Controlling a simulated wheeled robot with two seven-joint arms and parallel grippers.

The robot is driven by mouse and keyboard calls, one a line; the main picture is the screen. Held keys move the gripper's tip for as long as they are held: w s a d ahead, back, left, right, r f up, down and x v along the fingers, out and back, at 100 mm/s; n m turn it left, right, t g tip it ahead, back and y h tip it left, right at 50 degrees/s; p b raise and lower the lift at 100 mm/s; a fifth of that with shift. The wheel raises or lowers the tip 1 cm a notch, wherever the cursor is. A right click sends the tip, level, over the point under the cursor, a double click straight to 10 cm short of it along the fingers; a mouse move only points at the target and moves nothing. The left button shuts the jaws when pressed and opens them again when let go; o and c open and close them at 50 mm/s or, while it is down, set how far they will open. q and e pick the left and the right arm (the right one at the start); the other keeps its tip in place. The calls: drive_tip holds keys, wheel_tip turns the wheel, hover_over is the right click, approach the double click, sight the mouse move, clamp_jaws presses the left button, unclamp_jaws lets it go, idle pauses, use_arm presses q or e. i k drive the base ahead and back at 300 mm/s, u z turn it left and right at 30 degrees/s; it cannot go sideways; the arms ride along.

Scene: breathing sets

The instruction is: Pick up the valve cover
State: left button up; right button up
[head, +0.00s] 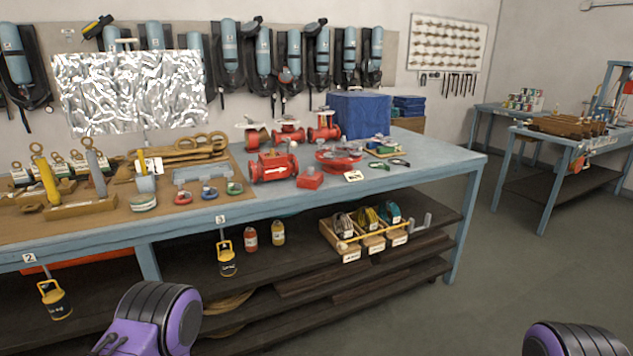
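Several red valve parts stand on the blue workbench (440,158). A red flanged valve body (272,168) lies near the middle, with a small red block-like piece (310,178) at its right. A red round, flanged part (340,158) lies farther right. More red valves (288,134) stand behind them. I cannot tell for certain which red piece is the valve cover. Neither of my grippers shows; only purple and black parts of my arms are at the bottom edge, apart from the bench.
A blue box (360,115) stands at the back of the bench. Brown mats with tools and small colored rings (208,193) lie at left. Wooden crates (366,236) and yellow canisters (228,260) are below the top. Open floor lies at right.

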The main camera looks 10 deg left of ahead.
sight(310, 179)
drive_tip(key=z, duration=0.65)
drive_tip(key=i, duration=0.55)
drive_tip(key=z, duration=0.55)
drive_tip(key=i, duration=0.75)
drive_tip(key=u, duration=0.45)
